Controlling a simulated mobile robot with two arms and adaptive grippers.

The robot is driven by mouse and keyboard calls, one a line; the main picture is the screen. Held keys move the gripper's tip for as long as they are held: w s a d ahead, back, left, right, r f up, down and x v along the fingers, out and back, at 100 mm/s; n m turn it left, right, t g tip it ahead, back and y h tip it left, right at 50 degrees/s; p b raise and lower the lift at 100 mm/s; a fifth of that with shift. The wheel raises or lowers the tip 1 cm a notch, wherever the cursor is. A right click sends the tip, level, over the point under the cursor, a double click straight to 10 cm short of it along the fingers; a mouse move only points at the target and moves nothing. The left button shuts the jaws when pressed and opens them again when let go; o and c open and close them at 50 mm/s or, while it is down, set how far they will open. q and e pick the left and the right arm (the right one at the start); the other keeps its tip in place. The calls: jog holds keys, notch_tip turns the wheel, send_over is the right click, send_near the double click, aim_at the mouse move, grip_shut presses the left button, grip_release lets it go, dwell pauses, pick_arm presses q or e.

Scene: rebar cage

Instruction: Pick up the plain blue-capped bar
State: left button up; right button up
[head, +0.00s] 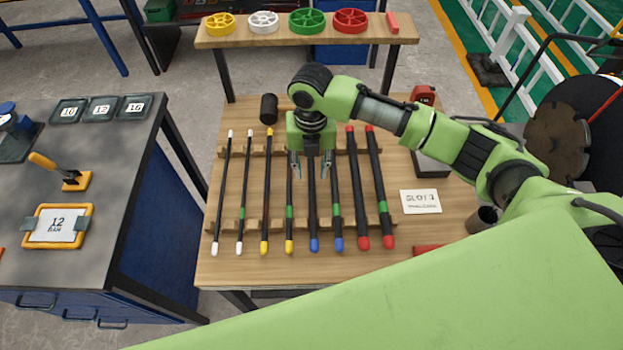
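The plain blue-capped bar (313,210) lies on the wooden rack, with a blue cap at its near end and no green band. My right gripper (310,172) is open, pointing down over the upper part of this bar. Its two fingers show on either side of the bar, close to the neighbouring bars; I cannot tell how far above it they are. The gripper hides the bar's far end. To the right lies a blue-capped bar with a green band (336,210). To the left lies a yellow-capped bar with a green band (289,212). My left gripper is not in view.
Other bars with white, yellow and red caps lie parallel on the wooden table (270,272). A "SLOT" card (421,201) lies to the right. A black cylinder (269,108) stands behind the rack. A shelf with coloured wheels (350,20) is behind. A grey workbench (110,180) stands left.

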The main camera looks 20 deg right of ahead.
aim_at(311, 180)
jog(key=shift+w+d+f+p, duration=0.15)
jog(key=shift+f+p, duration=0.5)
jog(key=shift+f, duration=0.25)
notch_tip(311, 180, down, 2)
jog(key=shift+f+p, duration=0.15)
jog(key=shift+p, duration=0.15)
jog(key=shift+f, duration=0.3)
jog(key=shift+w+f, duration=0.1)
jog(key=shift+c, duration=0.5)
grip_shut()
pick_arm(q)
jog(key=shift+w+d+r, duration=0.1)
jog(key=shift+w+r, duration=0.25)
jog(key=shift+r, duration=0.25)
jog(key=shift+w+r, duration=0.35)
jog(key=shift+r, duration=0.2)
pick_arm(e)
jog(key=shift+w, duration=0.1)
